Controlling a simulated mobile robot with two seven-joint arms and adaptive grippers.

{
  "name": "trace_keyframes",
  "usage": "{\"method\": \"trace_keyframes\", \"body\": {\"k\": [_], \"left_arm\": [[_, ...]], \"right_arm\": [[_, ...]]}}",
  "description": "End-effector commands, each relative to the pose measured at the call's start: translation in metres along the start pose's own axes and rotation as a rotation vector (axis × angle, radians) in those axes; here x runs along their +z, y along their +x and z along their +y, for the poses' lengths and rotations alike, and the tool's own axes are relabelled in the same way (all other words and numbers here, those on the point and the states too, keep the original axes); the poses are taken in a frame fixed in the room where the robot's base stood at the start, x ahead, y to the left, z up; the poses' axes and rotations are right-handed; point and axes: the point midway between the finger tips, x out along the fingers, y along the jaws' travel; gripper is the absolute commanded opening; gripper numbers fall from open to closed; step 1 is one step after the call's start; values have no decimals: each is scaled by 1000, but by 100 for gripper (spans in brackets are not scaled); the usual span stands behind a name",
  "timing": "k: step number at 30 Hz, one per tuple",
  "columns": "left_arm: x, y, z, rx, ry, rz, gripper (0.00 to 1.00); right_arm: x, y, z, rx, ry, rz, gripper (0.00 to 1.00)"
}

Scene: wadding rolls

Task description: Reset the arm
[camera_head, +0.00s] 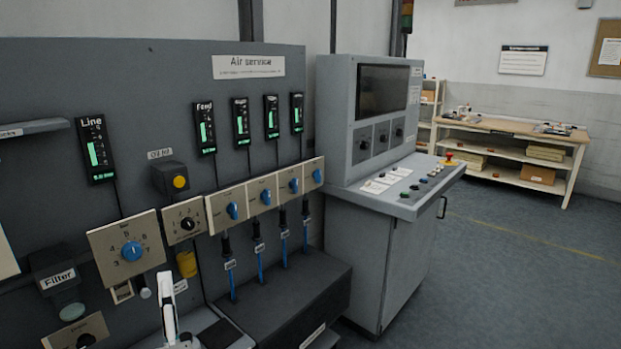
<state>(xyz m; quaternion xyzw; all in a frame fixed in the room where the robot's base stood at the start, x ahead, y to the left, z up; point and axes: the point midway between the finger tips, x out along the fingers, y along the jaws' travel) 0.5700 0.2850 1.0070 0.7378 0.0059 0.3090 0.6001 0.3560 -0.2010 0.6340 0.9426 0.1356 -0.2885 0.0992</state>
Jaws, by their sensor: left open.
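Most of the left arm is out of the frame. My right gripper is not in view.
Blue-knobbed valves (232,210) and hanging blue hoses (260,262) line the panel above a dark ledge (290,300). A grey control console (340,140) stands right of it. A wooden-topped bench (490,126) is at the back right. The floor (500,280) at right is clear.

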Motion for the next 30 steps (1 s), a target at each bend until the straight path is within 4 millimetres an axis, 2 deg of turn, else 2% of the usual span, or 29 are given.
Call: {"method": "trace_keyframes", "body": {"k": [1, 4, 6, 9, 13, 15, 18, 21, 24, 30], "left_arm": [[15, -23, -10, 13, 132, -111, 45], [48, -72, -35, 35, 391, -346, 45], [65, -111, -59, 36, 552, -501, 45], [77, -167, -98, 25, 758, -707, 45], [72, -240, -148, -4, 996, -952, 45], [62, -277, -173, -24, 1109, -1070, 45], [42, -320, -200, -50, 1245, -1210, 45], [24, -350, -218, -71, 1342, -1310, 45], [12, -367, -228, -84, 1398, -1367, 45], [7, -373, -232, -89, 1424, -1391, 45]], "right_arm": [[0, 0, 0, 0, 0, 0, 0], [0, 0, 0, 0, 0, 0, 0], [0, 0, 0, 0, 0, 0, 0], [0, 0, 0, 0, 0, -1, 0], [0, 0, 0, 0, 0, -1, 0], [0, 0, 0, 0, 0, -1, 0], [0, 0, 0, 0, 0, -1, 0], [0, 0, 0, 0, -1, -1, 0], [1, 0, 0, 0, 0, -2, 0], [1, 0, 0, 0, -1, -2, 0]]}}
